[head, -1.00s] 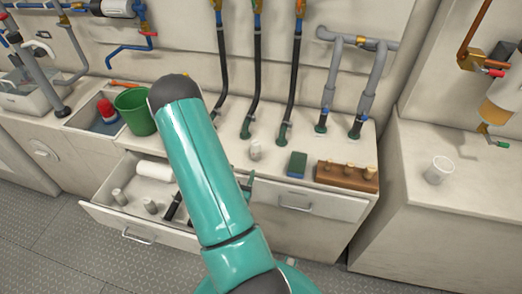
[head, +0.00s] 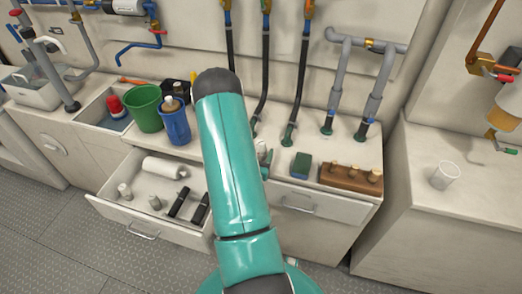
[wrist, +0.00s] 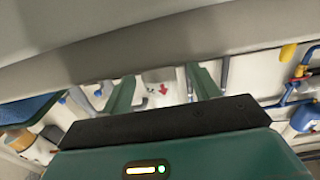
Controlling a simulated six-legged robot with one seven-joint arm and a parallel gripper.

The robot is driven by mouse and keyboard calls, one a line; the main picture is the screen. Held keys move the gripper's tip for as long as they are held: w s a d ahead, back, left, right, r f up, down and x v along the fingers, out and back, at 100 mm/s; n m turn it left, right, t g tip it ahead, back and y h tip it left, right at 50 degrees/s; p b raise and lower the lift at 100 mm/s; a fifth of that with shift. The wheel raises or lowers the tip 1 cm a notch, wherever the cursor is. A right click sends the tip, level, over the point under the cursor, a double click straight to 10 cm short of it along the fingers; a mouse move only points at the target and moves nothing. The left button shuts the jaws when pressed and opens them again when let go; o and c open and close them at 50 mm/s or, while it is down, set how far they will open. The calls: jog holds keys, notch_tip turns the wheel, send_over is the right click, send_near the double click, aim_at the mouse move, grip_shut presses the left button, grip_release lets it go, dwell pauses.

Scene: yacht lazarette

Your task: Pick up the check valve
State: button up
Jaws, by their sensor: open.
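The likely check valve, a small whitish fitting (head: 262,150), stands on the counter and is partly hidden by my arm in the head view. In the wrist view a white body with a red arrow (wrist: 162,89), apparently the same fitting, shows between the two green fingers of my gripper (wrist: 163,84). The gripper is open, with a finger on either side of it in the picture. I cannot tell how far beyond the fingertips it is, and no contact shows. In the head view my arm hides most of the gripper.
A green sponge (head: 301,165) and a wooden block with pegs (head: 350,179) lie to the right. Hoses and grey pipes rise behind. A green bucket (head: 146,108) and blue cup (head: 175,125) stand left. An open drawer (head: 112,212) juts out below. A white cup (head: 444,175) stands far right.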

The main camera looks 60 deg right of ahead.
jog(key=d, duration=0.2)
jog(key=shift+w+d, duration=0.2)
jog(key=shift+d, duration=0.15)
jog(key=c, duration=1.3)
jog(key=shift+r, duration=0.15)
